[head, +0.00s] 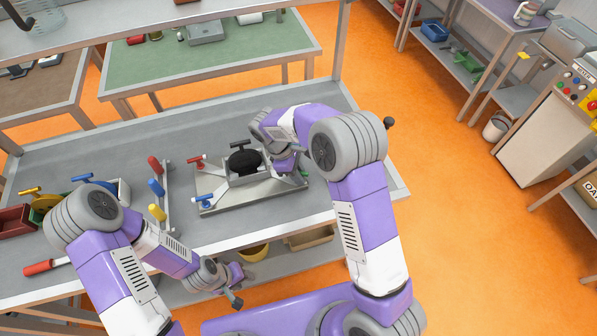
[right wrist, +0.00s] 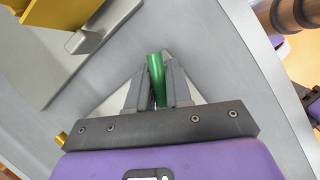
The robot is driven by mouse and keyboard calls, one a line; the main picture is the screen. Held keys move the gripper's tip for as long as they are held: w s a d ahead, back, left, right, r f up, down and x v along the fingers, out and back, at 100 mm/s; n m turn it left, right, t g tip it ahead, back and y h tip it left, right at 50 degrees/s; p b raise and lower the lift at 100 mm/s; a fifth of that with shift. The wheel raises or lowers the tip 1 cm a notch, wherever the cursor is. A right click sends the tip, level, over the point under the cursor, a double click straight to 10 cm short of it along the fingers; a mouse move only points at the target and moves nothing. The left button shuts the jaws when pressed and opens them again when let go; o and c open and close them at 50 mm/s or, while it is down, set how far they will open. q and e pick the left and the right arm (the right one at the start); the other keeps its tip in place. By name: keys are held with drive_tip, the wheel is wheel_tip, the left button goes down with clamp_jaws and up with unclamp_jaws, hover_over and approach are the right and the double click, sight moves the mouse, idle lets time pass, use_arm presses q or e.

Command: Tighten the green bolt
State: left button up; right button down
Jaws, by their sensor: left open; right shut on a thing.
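The green bolt (right wrist: 157,75) shows in the right wrist view as a green bar between two grey fingers. My right gripper (right wrist: 156,88) is shut on it. In the head view, the right gripper (head: 291,168) is at the right side of the grey fixture (head: 235,201), and my arm hides most of the bolt there. The fixture holds a round black part (head: 243,161), a red-handled bolt (head: 196,161) at its back left and a blue-handled bolt (head: 204,200) at its front left. My left gripper (head: 236,288) is open and empty in front of the bench edge.
A rack with red, blue and yellow handles (head: 157,187) stands left of the fixture. A red-handled tool (head: 42,267) lies at the bench's front left. A red bin (head: 14,221) is at the far left. Bare bench (head: 90,150) lies behind the rack.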

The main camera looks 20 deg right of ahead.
drive_tip(key=m+g+p, duration=0.1)
drive_tip(key=m, duration=0.2)
drive_tip(key=shift+m+y, duration=0.3)
drive_tip(key=shift+y, duration=0.1)
drive_tip(key=m+g+y+p, duration=0.1)
drive_tip(key=m, duration=0.2)
drive_tip(key=shift+m, duration=0.3)
drive_tip(key=m+y+p, duration=0.1)
drive_tip(key=m, duration=0.2)
drive_tip(key=shift+m+y, duration=0.3)
drive_tip(key=shift+m, duration=0.1)
drive_tip(key=m+y, duration=0.1)
drive_tip(key=m, duration=0.3)
drive_tip(key=shift+y, duration=0.4)
drive_tip(key=m+y+p, duration=0.1)
drive_tip(key=m, duration=0.5)
drive_tip(key=m+t+y, duration=0.1)
drive_tip(key=m, duration=0.1)
drive_tip(key=shift+m+t+y+p, duration=0.3)
drive_tip(key=m+t, duration=0.1)
drive_tip(key=m, duration=0.2)
drive_tip(key=shift+r+m+p, duration=0.1)
drive_tip(key=shift+m+p, duration=0.2)
drive_tip(key=shift+p, duration=0.1)
drive_tip(key=shift+m+t+y+p, duration=0.45)
drive_tip(key=shift+m+t, duration=0.55)
drive_tip(key=shift+m, duration=1.2)
